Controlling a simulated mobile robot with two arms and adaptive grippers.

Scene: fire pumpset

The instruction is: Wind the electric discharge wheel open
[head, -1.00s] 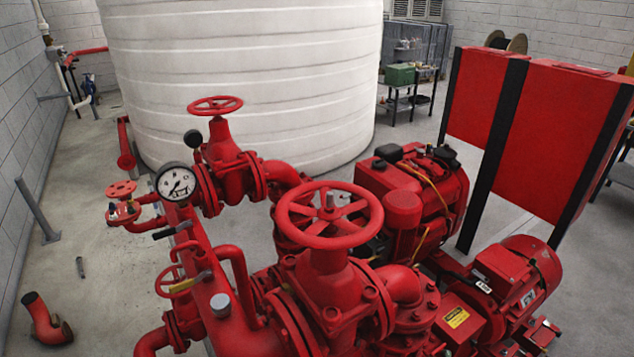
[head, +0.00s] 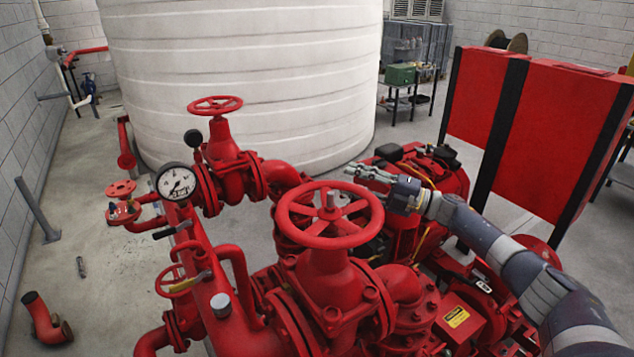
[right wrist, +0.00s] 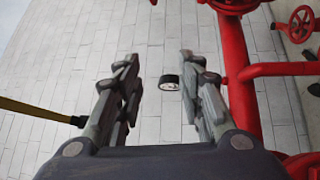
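A large red spoked handwheel (head: 329,214) sits on top of the nearest valve in the middle of the head view. It looks like the electric discharge wheel, and its stem shows at the hub. A second red handwheel (head: 215,105) tops the valve farther back. My right gripper (head: 354,173) is above and behind the near wheel's right rim, pointing left, apart from the wheel as far as I can tell. In the right wrist view my right gripper (right wrist: 158,62) has its fingers spread with nothing between them. My left gripper is out of view.
A pressure gauge (head: 176,182) stands on the red manifold at left; a smaller handwheel (head: 176,281) is below it. A red engine (head: 415,185) lies under my right arm. Red panels (head: 560,130) on black posts stand at right, a white tank (head: 240,80) behind.

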